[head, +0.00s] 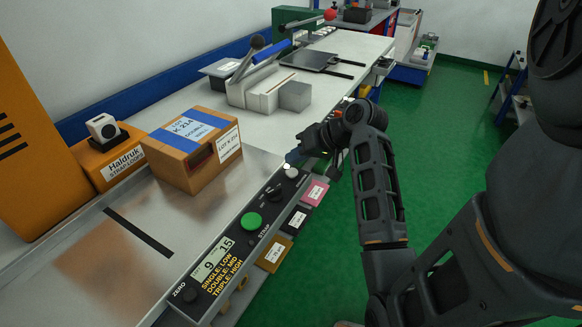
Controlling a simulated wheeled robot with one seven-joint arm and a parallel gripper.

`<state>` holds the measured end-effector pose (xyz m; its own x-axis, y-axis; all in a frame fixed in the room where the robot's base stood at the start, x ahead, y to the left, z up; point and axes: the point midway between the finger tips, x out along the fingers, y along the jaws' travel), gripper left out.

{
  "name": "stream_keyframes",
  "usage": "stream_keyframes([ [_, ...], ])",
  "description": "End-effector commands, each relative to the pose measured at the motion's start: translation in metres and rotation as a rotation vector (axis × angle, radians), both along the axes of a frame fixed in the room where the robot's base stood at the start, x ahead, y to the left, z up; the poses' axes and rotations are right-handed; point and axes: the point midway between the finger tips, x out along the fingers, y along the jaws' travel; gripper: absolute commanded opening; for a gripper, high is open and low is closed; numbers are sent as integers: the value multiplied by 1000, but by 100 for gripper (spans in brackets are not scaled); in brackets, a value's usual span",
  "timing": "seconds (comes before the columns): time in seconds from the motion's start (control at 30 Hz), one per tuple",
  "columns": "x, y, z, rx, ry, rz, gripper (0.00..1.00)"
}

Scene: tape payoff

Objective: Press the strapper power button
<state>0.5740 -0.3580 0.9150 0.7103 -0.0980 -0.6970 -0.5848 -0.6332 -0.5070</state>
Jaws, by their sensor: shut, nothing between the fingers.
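The strapper's grey-topped table has a dark control panel (262,203) along its front edge. The panel carries a display (213,263), a large round green button (251,221), a black knob (274,192) and a small white round button (291,173) at its far end. I cannot read a label that marks any of them as power. My gripper (290,159) is shut and empty, with its bluish fingertips close above and just beyond the white button. I cannot tell whether they touch it.
A taped carton (193,150) stands on the strapper table, left of my gripper. Coloured tags (274,254) hang along the front edge. A grey block fixture (265,93) stands farther back. Green floor is open to the right.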

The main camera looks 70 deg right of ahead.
Motion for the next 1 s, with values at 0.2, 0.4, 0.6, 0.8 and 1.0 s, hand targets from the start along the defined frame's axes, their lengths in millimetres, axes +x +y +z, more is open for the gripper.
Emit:
stream_keyframes([
  [0.2,1,0,25,0,0,2,0],
  [0.4,1,1,42,0,0,2,0],
  [0.6,0,0,50,0,-1,1,0],
  [0.8,0,0,49,0,0,0,0],
  [1.0,0,0,49,0,0,0,0],
])
